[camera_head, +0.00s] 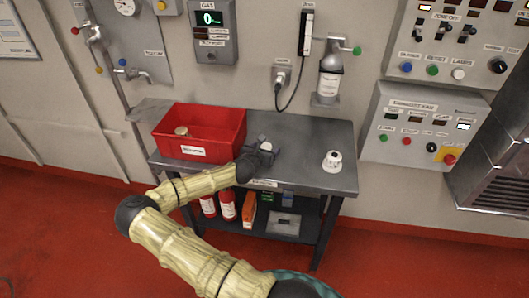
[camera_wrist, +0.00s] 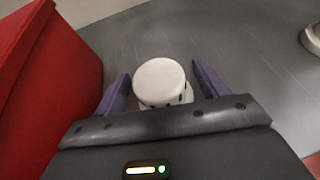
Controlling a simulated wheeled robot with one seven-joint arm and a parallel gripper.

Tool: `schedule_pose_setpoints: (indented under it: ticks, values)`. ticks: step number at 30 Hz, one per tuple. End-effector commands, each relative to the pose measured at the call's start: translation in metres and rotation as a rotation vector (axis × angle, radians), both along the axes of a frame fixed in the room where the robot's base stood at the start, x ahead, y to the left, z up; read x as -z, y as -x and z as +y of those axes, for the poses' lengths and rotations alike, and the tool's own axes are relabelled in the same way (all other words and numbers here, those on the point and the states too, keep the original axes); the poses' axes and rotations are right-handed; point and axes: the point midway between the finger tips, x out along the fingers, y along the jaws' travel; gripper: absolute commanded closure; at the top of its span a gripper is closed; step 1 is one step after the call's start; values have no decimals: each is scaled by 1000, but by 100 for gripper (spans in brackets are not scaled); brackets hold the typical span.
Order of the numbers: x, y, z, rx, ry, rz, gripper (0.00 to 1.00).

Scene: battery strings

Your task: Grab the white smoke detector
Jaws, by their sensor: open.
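A white round smoke detector (camera_wrist: 160,80) with dark slots around its side sits on the grey table, between the fingers of my gripper (camera_wrist: 163,88) in the wrist view. The fingers are open, one on each side, with a gap visible on both sides. In the head view my gripper (camera_head: 266,152) is low over the middle of the table, and the detector's white top (camera_head: 266,146) shows at its fingers. The detector's lower near side is hidden by my gripper.
A red bin (camera_head: 225,150) holding a small pale round thing (camera_head: 182,130) stands close to the left of my gripper. Another white round device (camera_head: 332,161) stands on the right of the table (camera_head: 305,178). A grey bottle (camera_head: 329,78) hangs on the wall behind.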

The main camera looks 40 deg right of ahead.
Motion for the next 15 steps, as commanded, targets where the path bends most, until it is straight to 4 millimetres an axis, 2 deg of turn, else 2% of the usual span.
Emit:
schedule_pose_setpoints:
  ticks: [7, 15]
  values:
    - [0, 0, 0, 0, 0, 0, 27]
    - [0, 0, 0, 0, 0, 0, 77]
